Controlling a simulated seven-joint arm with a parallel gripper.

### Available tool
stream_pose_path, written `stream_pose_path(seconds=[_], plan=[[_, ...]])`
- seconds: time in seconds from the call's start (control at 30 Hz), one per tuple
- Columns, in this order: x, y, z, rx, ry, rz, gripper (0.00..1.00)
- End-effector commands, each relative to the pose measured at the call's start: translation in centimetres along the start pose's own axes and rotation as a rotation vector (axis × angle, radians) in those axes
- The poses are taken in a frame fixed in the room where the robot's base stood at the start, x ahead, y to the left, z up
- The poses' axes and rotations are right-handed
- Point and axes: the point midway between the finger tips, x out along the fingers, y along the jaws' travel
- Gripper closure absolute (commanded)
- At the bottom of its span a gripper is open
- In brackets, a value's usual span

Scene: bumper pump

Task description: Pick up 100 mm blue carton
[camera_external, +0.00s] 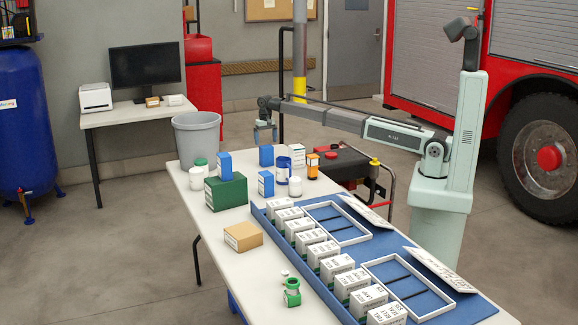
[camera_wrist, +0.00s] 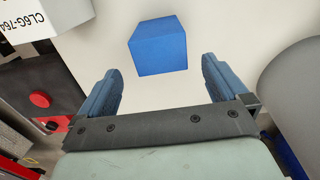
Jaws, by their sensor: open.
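A plain blue carton (camera_wrist: 158,46) lies ahead of my fingers in the wrist view, roughly centred between them and apart from both. In the external view this appears to be the blue carton (camera_external: 266,156) near the table's far end. My gripper (camera_external: 265,138) is just above it with fingers pointing down. In the wrist view my gripper (camera_wrist: 160,70) is open and empty. Two other blue cartons, one at left (camera_external: 224,164) and one nearer (camera_external: 265,184), stand close by. I cannot tell from size which is 100 mm.
A white labelled box (camera_external: 298,156) stands right of the carton, and a blue-and-white cylinder (camera_external: 283,170) stands in front. A green box (camera_external: 226,191) is nearer left. A grey bin (camera_external: 197,137) is beyond the table edge.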

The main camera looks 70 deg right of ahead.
Motion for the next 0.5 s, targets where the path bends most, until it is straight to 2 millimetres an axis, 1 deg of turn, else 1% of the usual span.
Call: stream_pose_path(seconds=[0.03, 0.1, 0.37, 0.5], plan=[[0.9, 0.0, 0.1, 0.000, -0.001, 0.001, 0.00], [1.7, 0.0, 0.0, -0.001, 0.000, 0.000, 0.00], [3.1, 0.0, 0.2, -0.001, 0.000, 0.000, 0.00], [4.5, 0.0, 0.6, -0.001, 0.000, 0.000, 0.00]])
